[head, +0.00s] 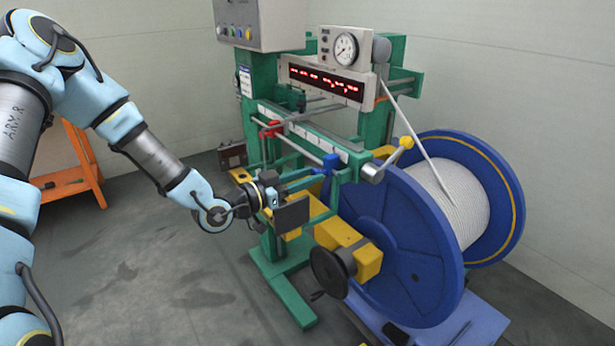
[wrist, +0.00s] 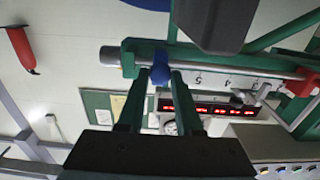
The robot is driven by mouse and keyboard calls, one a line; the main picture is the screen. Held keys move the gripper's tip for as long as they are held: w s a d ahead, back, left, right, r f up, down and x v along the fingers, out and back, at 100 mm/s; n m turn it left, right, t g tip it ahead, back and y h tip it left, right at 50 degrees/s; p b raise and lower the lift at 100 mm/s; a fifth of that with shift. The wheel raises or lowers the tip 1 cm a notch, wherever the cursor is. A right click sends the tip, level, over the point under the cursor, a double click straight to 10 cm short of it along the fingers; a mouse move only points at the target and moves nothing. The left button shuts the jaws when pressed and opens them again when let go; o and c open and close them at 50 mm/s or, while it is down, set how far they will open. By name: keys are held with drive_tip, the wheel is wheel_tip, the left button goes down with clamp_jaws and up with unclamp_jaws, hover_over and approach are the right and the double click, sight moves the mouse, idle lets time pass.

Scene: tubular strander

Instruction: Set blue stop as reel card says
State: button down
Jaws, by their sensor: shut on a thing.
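The blue stop (head: 331,162) sits on the rail at the front of the green machine, near the rail's reel-side end. My gripper (head: 322,172) reaches it from the left, with its fingers shut on it. In the wrist view the blue stop (wrist: 161,75) is between the tips of my two fingers (wrist: 160,84). The white scale (wrist: 212,80) shows 5 and 4 to the right of the stop. The red stop (head: 271,128) is farther left along the rail in the head view. I cannot make out a readable reel card.
A large blue reel (head: 410,240) with pale rope stands right of the rail. A yellow-knobbed lever (head: 405,143) and a black handwheel (head: 330,272) stick out nearby. A red digit display (head: 325,82) and a dial gauge (head: 346,49) are above. An orange stand (head: 85,165) is at left.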

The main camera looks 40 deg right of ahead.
idle(0.7)
drive_tip(key=w+b, duration=0.2)
drive_tip(key=w, duration=1)
drive_tip(key=shift+d+b, duration=0.35)
drive_tip(key=c, duration=0.6)
unclamp_jaws()
drive_tip(key=a, duration=0.3)
drive_tip(key=a+b, duration=0.1)
drive_tip(key=a, duration=0.6)
drive_tip(key=shift+w+a+b, duration=0.3)
drive_tip(key=shift+a+b, duration=0.1)
